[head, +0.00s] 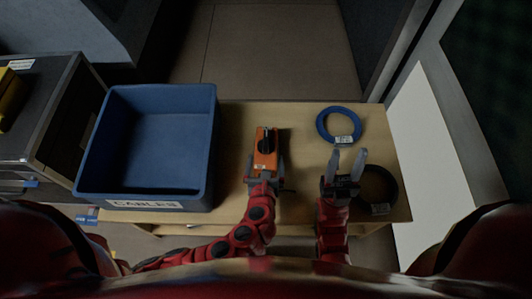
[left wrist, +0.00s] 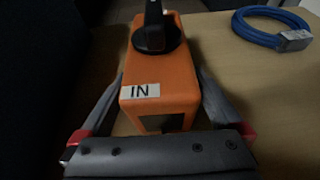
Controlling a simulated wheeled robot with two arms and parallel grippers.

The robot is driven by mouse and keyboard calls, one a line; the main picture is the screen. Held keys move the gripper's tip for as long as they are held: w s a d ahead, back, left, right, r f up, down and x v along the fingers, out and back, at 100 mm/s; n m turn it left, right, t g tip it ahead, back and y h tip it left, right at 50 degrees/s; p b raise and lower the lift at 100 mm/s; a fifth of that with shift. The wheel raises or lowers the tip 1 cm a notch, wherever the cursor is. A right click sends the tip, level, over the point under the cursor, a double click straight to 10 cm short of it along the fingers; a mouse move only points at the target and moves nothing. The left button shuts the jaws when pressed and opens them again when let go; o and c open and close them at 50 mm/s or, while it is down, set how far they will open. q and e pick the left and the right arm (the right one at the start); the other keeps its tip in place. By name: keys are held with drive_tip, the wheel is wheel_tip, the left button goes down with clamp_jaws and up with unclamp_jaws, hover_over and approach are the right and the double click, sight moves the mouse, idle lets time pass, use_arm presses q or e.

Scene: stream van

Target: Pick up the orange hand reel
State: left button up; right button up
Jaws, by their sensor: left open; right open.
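The orange hand reel (head: 266,143) lies on the wooden table in the middle, with a black crank knob on top. In the left wrist view the reel (left wrist: 163,70) fills the centre and bears a white label reading "IN". My left gripper (head: 265,164) is open, with one finger on each side of the reel's near end. I cannot tell whether either finger touches it. My right gripper (head: 347,160) is open and empty, over the table to the right of the reel.
A blue bin (head: 146,194) labelled "CABLES" stands left of the reel. A blue cable coil (head: 322,127) lies at the back right, near my right gripper's fingertips. A black coil (head: 391,188) lies at the front right. Bare table (head: 300,134) shows between the reel and the blue coil.

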use_arm(q)
drive_tip(key=shift+x, duration=1.1)
drive_tip(key=shift+c, duration=0.2)
drive_tip(key=c, duration=1.3)
drive_tip(key=shift+r, duration=0.15)
